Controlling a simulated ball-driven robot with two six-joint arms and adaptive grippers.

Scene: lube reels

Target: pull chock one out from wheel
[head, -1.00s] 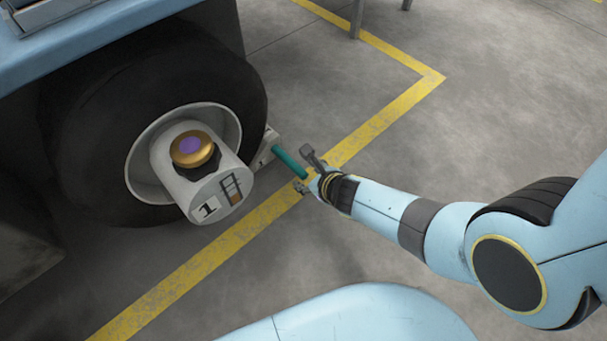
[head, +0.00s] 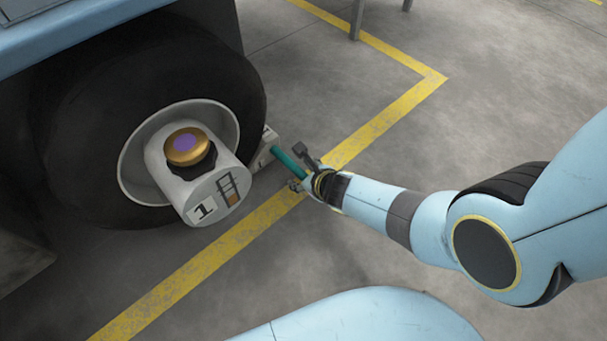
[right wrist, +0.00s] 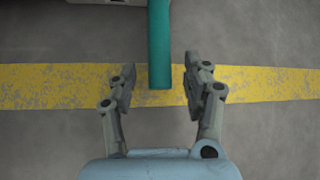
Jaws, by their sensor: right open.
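Chock one (head: 266,145) is a pale wedge on the floor against the right side of the black wheel (head: 160,75). A teal handle (head: 287,162) sticks out from it toward my right gripper (head: 303,170). In the right wrist view the teal handle (right wrist: 159,45) comes down from the top, and its end lies between the two fingers of my right gripper (right wrist: 158,85). The fingers are open, with a gap on both sides of the handle. The chock's body shows only as a pale edge (right wrist: 110,2) at the top there. My left gripper is not in view.
A white hub marked 1 (head: 205,190) with a gold and purple cap (head: 187,147) juts from the wheel. The blue vehicle body (head: 70,30) overhangs it. A yellow floor line (head: 235,240) runs under my right gripper.

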